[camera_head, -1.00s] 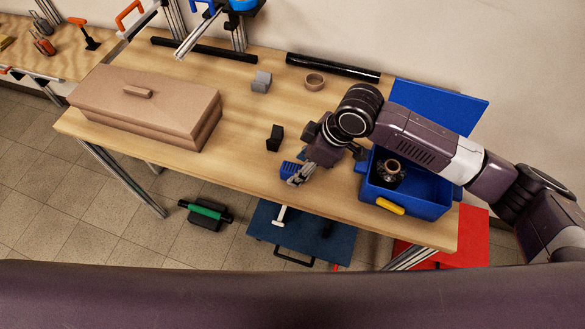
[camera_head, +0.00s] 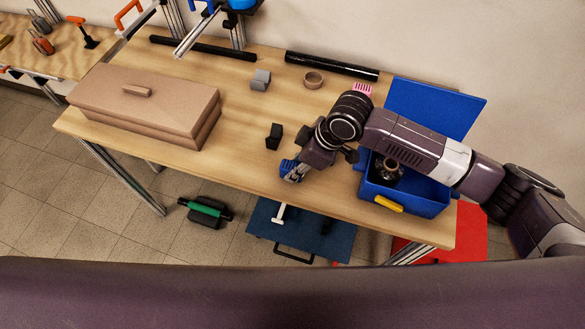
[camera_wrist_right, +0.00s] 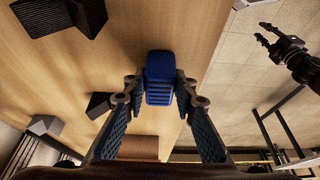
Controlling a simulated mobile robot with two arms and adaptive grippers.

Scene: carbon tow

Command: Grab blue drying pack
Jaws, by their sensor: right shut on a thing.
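The blue drying pack (camera_head: 287,164) is a small ribbed blue block near the front edge of the wooden table, partly hidden by my right gripper (camera_head: 294,172). In the right wrist view the pack (camera_wrist_right: 160,75) sits between the two fingertips of my right gripper (camera_wrist_right: 160,88), which is shut on it. I cannot tell whether the pack is clear of the tabletop. My left gripper (camera_wrist_right: 277,40) shows at the upper right of the right wrist view with its fingers apart and empty. It is not in the head view.
A black block (camera_head: 273,136) stands close behind the pack. A grey block (camera_head: 260,80), a brown ring (camera_head: 313,79) and a pink ribbed block (camera_head: 362,89) lie farther back. An open blue box (camera_head: 430,207) is right of the gripper. A brown lidded box (camera_head: 145,105) stands left.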

